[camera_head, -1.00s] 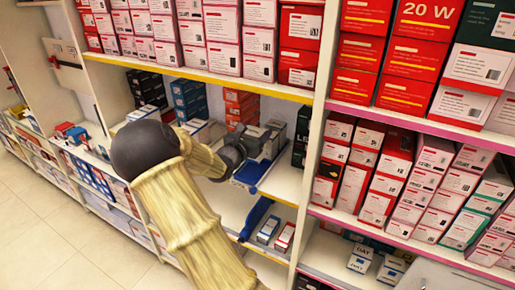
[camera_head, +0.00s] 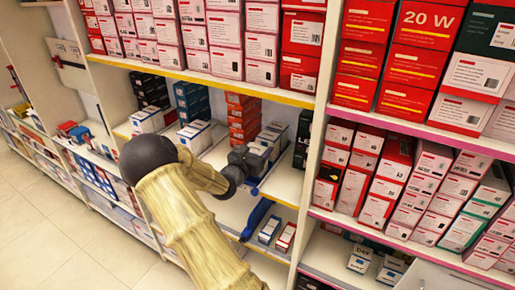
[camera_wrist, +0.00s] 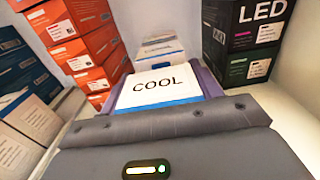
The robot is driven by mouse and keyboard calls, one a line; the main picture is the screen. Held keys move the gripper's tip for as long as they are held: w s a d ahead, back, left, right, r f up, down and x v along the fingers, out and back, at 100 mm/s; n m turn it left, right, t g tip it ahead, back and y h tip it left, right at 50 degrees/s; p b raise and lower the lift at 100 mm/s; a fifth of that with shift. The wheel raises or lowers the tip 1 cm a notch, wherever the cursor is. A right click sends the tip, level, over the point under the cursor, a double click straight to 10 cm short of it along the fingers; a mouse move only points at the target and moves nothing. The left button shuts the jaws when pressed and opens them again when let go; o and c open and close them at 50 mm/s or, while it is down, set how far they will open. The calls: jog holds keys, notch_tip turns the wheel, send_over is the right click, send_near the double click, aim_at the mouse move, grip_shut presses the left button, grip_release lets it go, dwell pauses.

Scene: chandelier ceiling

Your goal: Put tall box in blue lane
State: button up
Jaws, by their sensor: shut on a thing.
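My gripper (camera_head: 250,163) is at the front of the middle shelf in the head view. In the wrist view my gripper (camera_wrist: 162,100) is shut on a white box with a blue lower edge, marked "COOL" (camera_wrist: 160,87). A similar white and blue box (camera_wrist: 160,46) stands behind it, between the orange and black stacks. In the head view a blue strip (camera_head: 257,218) runs along the lower shelf, and a small blue edge (camera_head: 252,187) shows under my gripper. I cannot tell whether the held box touches the shelf.
Orange boxes (camera_wrist: 82,45) are stacked left of the held box, and black LED boxes (camera_wrist: 243,35) stand to its right. White boxes (camera_head: 195,136) stand further left on the same shelf. Two small boxes (camera_head: 269,230) lie right of the blue strip. A white upright (camera_head: 312,150) bounds the bay.

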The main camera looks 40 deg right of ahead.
jog(key=o, duration=0.6)
jog(key=shift+f, duration=0.15)
jog(key=o, duration=0.4)
jog(key=shift+o, duration=0.2)
jog(key=shift+r, duration=0.25)
jog(key=b+v, duration=0.4)
jog(key=v, duration=0.8)
jog(key=shift+f, duration=0.15)
